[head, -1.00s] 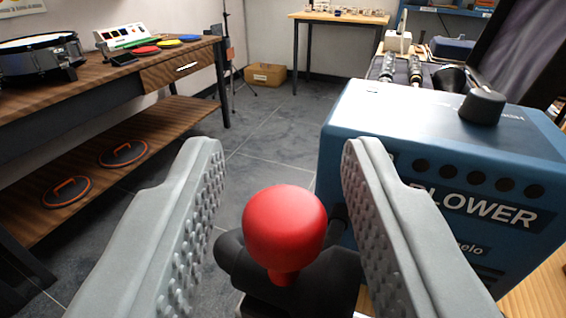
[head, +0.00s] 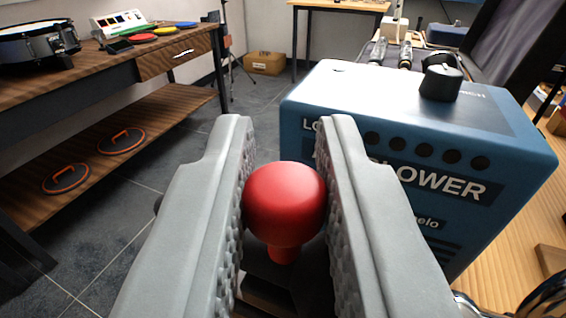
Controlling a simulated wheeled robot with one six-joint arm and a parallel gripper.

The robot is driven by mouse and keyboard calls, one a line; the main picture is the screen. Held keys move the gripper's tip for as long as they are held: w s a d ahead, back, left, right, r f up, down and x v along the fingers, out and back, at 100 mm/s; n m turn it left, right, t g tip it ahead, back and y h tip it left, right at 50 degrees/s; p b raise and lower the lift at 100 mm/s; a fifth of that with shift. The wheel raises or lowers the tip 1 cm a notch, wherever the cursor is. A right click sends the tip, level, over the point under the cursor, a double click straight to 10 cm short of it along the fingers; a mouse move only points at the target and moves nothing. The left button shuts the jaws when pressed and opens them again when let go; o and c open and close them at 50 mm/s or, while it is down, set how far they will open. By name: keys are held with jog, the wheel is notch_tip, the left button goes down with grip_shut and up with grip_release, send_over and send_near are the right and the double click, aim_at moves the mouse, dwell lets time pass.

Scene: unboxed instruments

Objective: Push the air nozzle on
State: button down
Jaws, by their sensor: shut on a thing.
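My gripper (head: 288,130) is shut on a red knob (head: 284,195), with one ridged grey finger pad against each side. The knob has a rounded top and a narrower red neck. What lies below the neck is dark and mostly hidden between the fingers. The blue blower box (head: 430,135), with white lettering reading in part "LOWER", stands beyond and to the right of my gripper. It has a row of dark round holes and a black knob (head: 441,80) on top. I cannot tell which part is the air nozzle.
The blower's wooden table (head: 515,230) runs along the right. At the left is a wooden bench (head: 120,60) with a drum (head: 38,48) and coloured discs. A cardboard box (head: 265,63) sits on the open grey floor at the back.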

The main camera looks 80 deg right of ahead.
jog(key=c, duration=1.4)
grip_release()
jog(key=shift+s+a, duration=0.1)
jog(key=shift+s, duration=0.05)
jog(key=a, duration=0.5)
jog(key=s+a, duration=0.1)
jog(key=a, duration=0.5)
jog(key=s+a, duration=0.1)
jog(key=a, duration=0.5)
jog(key=shift+a, duration=0.2)
